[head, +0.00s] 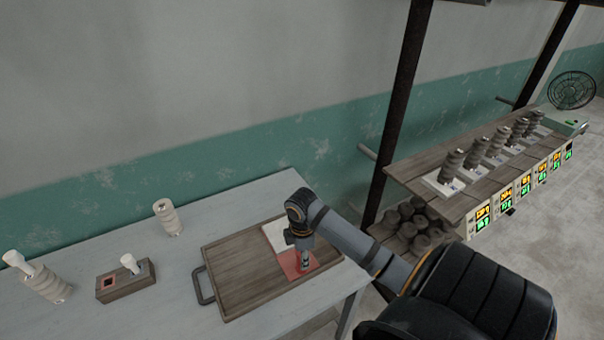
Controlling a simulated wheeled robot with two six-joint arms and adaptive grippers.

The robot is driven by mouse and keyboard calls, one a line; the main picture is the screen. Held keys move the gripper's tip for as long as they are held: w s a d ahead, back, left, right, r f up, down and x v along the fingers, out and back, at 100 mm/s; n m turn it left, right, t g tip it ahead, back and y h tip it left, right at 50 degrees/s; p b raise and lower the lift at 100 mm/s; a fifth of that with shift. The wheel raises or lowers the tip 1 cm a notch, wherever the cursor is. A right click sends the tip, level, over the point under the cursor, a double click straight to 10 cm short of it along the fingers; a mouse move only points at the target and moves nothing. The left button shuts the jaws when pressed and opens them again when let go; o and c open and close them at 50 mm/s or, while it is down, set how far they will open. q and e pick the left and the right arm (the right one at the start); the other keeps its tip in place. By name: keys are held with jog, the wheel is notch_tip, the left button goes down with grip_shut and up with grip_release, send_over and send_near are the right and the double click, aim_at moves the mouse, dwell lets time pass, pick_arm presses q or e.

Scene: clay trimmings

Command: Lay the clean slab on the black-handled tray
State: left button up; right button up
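A wooden tray (235,268) with a black handle (203,285) at its left end lies on the grey table. A whitish slab (274,232) and a reddish slab (290,262) lie at or over its right part, edge to edge or overlapping. I cannot tell which one is the clean slab. My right gripper (305,265) points down over the reddish slab, with its fingers at or very near its surface. Its fingers are too small to tell whether they grip it. My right arm hides part of the tray's right end. My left gripper is not in view.
On the table's left are a pale ringed stack (42,280), a wooden block (126,281) with a white knob and a red square, and another pale stack (168,217). A wooden shelf (450,175) at right holds several grey stacks above lit displays. Dark lumps lie below.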

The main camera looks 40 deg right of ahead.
jog(key=shift+o, duration=1.3)
jog(key=shift+r, duration=0.15)
notch_tip(320, 180, up, 12)
jog(key=shift+f+p, duration=0.1)
jog(key=shift+p, duration=0.3)
